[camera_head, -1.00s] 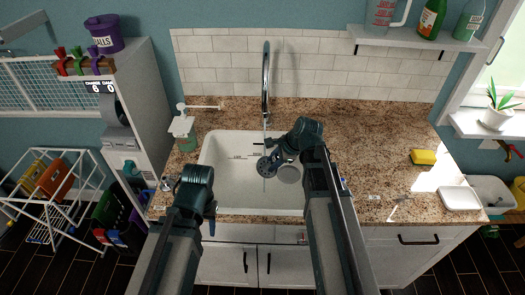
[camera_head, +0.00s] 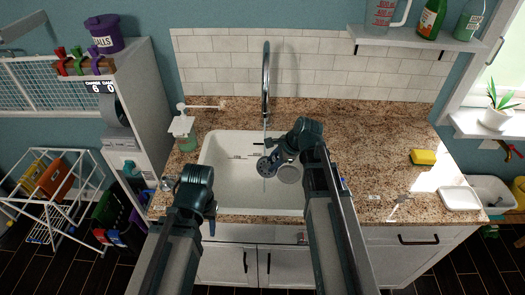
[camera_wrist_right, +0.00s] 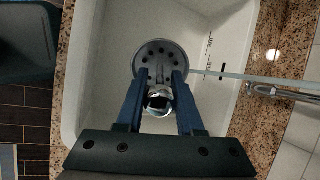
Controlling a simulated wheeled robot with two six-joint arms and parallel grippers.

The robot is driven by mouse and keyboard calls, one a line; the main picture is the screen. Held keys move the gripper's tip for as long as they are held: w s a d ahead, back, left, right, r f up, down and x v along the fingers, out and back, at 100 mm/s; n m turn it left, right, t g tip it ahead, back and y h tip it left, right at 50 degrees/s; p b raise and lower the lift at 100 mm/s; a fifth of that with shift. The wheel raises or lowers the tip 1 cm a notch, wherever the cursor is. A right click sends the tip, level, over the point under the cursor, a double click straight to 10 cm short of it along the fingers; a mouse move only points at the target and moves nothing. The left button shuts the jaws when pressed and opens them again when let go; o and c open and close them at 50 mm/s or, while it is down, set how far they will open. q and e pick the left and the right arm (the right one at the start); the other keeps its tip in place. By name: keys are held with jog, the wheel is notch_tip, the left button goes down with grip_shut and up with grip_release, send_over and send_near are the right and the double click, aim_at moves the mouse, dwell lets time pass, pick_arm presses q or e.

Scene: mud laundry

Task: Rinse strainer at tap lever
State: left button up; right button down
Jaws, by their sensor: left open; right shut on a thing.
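The strainer (camera_head: 265,167) is a dark round disc with holes, held over the white sink (camera_head: 235,185). In the right wrist view the strainer (camera_wrist_right: 158,55) shows beyond my right fingertips. My right gripper (camera_head: 279,161) is shut on it; the blue fingers (camera_wrist_right: 158,88) close around its middle post. The chrome tap (camera_head: 266,80) arches above the sink from behind. A thin pale stream, apparently water, shows below the strainer, and a pale strip reaches its edge in the wrist view. The tap lever is not clear. My left gripper (camera_head: 212,218) is open and empty by the sink's front left edge.
A soap dispenser (camera_head: 182,130) stands left of the sink. A yellow sponge (camera_head: 423,157) and a white dish (camera_head: 459,198) are on the right of the granite counter (camera_head: 375,140). A round grey thing (camera_head: 289,174) shows in the sink beside the strainer.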

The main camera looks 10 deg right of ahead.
jog(key=shift+r, duration=0.1)
jog(key=s+r+p, duration=0.4)
jog(key=s, duration=0.1)
jog(key=shift+a, duration=0.3)
dwell(0.4)
